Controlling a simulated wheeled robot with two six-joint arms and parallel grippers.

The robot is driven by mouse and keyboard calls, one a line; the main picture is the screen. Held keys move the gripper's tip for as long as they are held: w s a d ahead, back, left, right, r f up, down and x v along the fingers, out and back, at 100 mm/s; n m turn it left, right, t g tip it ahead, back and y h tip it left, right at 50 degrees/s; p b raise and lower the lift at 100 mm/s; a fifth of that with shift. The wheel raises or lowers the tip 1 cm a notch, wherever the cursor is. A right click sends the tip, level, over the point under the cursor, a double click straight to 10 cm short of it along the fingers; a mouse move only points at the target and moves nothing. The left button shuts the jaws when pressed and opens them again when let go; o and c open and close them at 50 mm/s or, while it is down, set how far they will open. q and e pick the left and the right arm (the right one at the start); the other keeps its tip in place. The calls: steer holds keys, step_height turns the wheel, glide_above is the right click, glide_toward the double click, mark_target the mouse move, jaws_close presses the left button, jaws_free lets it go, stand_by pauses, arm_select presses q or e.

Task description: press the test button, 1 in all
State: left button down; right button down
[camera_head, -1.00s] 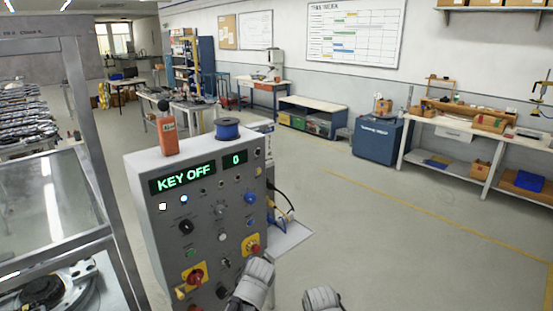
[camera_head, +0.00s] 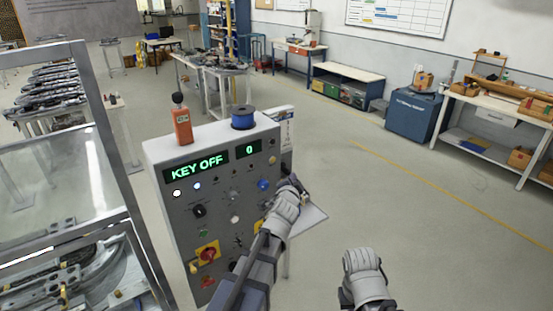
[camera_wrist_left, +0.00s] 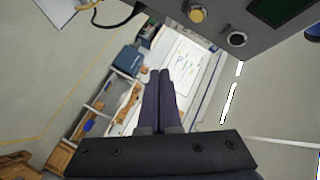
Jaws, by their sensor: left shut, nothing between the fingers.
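A grey control cabinet (camera_head: 218,222) stands in front of me, its display (camera_head: 196,167) reading "KEY OFF" and a smaller display (camera_head: 249,149) reading "0". Its face carries a blue button (camera_head: 263,184), a white button (camera_head: 235,219), a black knob (camera_head: 199,210), a green button (camera_head: 203,233) and a red knob on a yellow plate (camera_head: 207,253). Labels are too small to read, so I cannot tell which is the test button. My left gripper (camera_head: 292,181) is at the panel's right edge, right of the blue button; its shut fingers (camera_wrist_left: 161,72) are empty in the left wrist view. My right gripper (camera_head: 362,261) is low right, its fingers unclear.
An orange device (camera_head: 182,125) and a blue spool (camera_head: 243,117) stand on the cabinet top. A glazed metal frame (camera_head: 70,160) is close on the left. Workbenches (camera_head: 490,118) and a blue bin (camera_head: 412,115) stand farther back. The floor to the right is clear.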

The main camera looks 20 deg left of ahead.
arm_select(q)
steer(key=shift+w+a, duration=0.9)
steer(key=shift+a, duration=0.25)
steer(key=shift+w+a, duration=0.9)
steer(key=shift+a, duration=0.3)
steer(key=shift+w+a, duration=0.9)
steer(key=shift+a, duration=0.25)
steer(key=shift+w+a, duration=0.1)
steer(key=shift+w+a, duration=0.15)
steer(key=shift+a, duration=0.1)
steer(key=shift+w+a, duration=0.25)
steer(key=shift+a, duration=0.1)
stand_by(0.5)
steer(key=shift+d, duration=0.1)
steer(key=shift+s+d, duration=0.5)
steer(key=shift+d, duration=0.1)
steer(key=shift+s+d, duration=0.8)
steer(key=shift+d, duration=0.2)
steer(key=shift+s+d, duration=0.75)
steer(key=shift+d, duration=0.25)
